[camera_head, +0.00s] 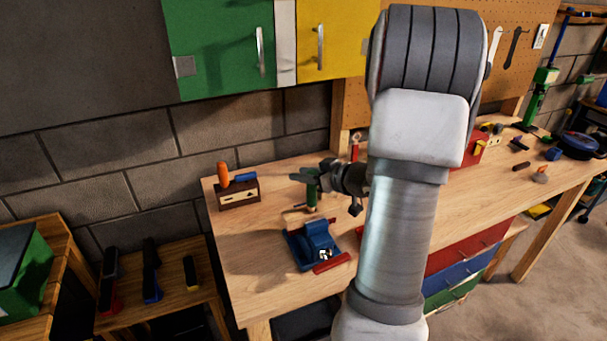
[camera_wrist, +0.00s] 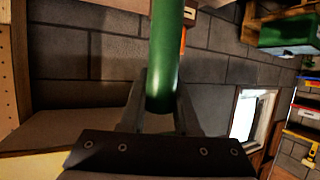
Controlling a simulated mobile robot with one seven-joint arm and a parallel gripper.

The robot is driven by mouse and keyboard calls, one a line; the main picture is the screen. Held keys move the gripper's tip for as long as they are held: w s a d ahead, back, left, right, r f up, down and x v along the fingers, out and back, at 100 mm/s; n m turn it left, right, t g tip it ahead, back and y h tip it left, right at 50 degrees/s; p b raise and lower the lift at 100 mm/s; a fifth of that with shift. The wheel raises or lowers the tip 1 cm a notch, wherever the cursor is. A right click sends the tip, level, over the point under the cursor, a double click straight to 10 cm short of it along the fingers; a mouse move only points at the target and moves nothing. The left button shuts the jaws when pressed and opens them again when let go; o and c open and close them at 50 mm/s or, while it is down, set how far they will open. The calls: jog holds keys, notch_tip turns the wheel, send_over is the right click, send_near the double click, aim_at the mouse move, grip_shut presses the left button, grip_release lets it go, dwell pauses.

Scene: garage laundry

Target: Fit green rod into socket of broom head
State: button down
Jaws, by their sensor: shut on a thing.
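My gripper (camera_head: 309,176) is shut on the green rod (camera_head: 312,197) above the wooden workbench, and the rod stands roughly upright. In the wrist view the green rod (camera_wrist: 167,50) lies between the two fingers of my gripper (camera_wrist: 160,100), and its rounded end shows. A blue block-like fixture (camera_head: 312,240) with a red bar (camera_head: 332,263) at its front sits on the bench just below and in front of the rod. I cannot tell for sure which thing is the broom head, and no socket shows clearly. The gap between the rod's lower end and the bench is unclear.
A wooden box (camera_head: 238,194) with an orange-handled tool stands at the bench's back left. A low wooden stand (camera_head: 180,311) at the left holds several dark brush-like pieces with coloured parts. Tools lie farther right on the bench. Bare tabletop (camera_head: 250,252) shows left of the blue fixture.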

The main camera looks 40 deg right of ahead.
jog(key=shift+f, duration=0.15)
jog(key=shift+f+b, duration=0.3)
jog(key=shift+f, duration=0.2)
jog(key=c, duration=0.6)
grip_release()
jog(key=shift+o, duration=0.2)
jog(key=v, duration=1.7)
jog(key=shift+s+p, duration=0.25)
jog(key=shift+p, duration=0.2)
